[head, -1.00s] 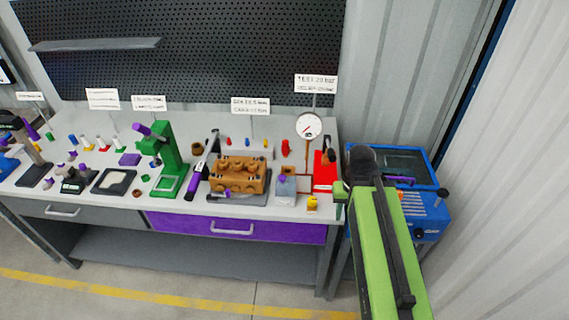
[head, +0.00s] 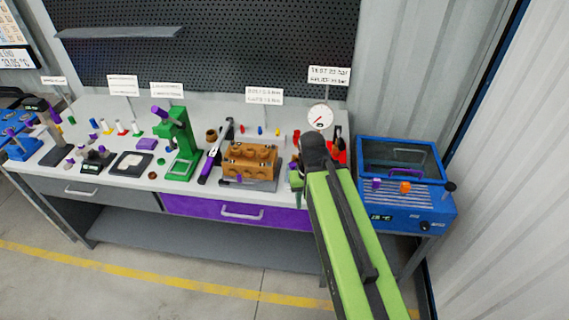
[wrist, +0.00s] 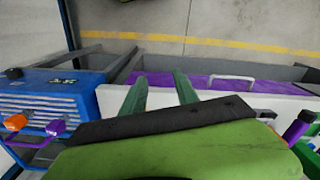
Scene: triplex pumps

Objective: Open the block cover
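The block cannot be made out there.
A blue machine (head: 400,209) with orange and purple knobs stands right of the bench. A green press (head: 181,150) and a purple-handled tool (head: 208,168) are left of the block. A gauge (head: 320,117) stands behind my arm. Floor in front is clear.

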